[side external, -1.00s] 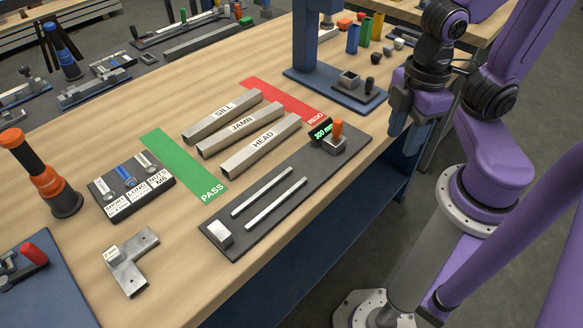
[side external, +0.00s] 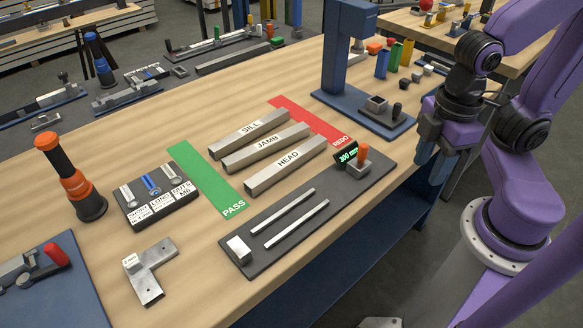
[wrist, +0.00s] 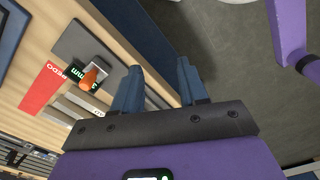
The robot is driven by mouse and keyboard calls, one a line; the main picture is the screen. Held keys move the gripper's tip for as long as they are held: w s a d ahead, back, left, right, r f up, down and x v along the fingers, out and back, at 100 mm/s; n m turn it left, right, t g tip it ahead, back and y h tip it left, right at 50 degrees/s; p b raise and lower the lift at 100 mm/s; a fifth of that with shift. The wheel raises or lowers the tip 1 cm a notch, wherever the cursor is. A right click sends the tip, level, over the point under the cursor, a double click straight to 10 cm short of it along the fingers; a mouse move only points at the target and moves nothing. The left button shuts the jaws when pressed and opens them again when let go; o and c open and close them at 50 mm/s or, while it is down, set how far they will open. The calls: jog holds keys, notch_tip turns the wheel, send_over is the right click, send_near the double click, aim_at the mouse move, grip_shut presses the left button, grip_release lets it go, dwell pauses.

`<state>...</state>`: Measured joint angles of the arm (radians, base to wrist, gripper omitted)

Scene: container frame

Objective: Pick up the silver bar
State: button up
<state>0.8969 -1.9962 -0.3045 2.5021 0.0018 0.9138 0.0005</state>
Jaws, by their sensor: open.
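Three silver-grey square bars lie side by side on the wooden bench in the side view, labelled SILL (side external: 249,129), JAMB (side external: 266,148) and HEAD (side external: 287,166). Two thin silver strips, a left one (side external: 283,212) and a right one (side external: 297,224), lie on a dark gauge plate (side external: 348,194) in front of them. I cannot tell which of these is the silver bar. My gripper (side external: 433,162) hangs right of the gauge plate, by the bench's front edge, apart from all of them. In the wrist view, its blue fingers (wrist: 159,68) are apart with nothing between them.
A green PASS strip (side external: 204,177) and red REDO strip (side external: 312,119) flank the labelled bars. A blue column stand (side external: 346,58) rises behind. A metal corner piece (side external: 150,270) lies front left.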

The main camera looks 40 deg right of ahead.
dwell(0.4)
jog(key=o, duration=0.4)
jog(key=shift+c, duration=0.2)
notch_tip(320, 180, up, 3)
jog(key=n, duration=0.6)
send_over(288, 159)
notch_tip(288, 159, down, 10)
jog(key=shift+s+f, duration=0.1)
jog(key=shift+f, duration=3.3)
